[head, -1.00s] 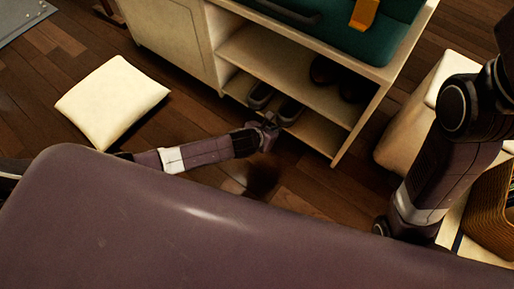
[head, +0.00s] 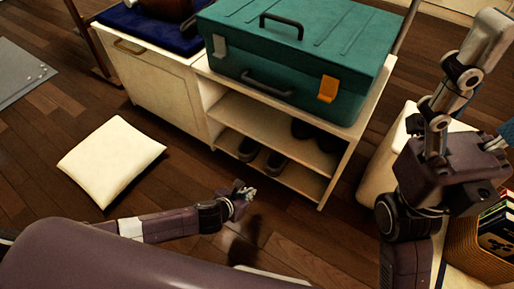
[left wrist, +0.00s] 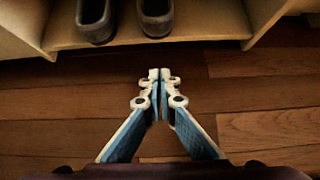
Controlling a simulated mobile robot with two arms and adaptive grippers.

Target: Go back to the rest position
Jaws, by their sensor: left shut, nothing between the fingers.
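My left gripper (head: 243,192) is low over the wooden floor, in front of the shelf unit (head: 333,177). In the left wrist view its two fingers (left wrist: 154,90) meet at the tips with nothing between them. The gripper is apart from the grey shoes (head: 273,162) on the lower shelf; they also show at the top of the left wrist view (left wrist: 95,20). My right arm stands raised at the right of the head view.
A teal case (head: 300,50) lies on the shelf unit. A white cushion (head: 110,160) lies on the floor at left. A white bin (head: 385,165) and a wicker basket (head: 475,262) are beside my right arm. Wooden floor (head: 190,190) is free between cushion and unit.

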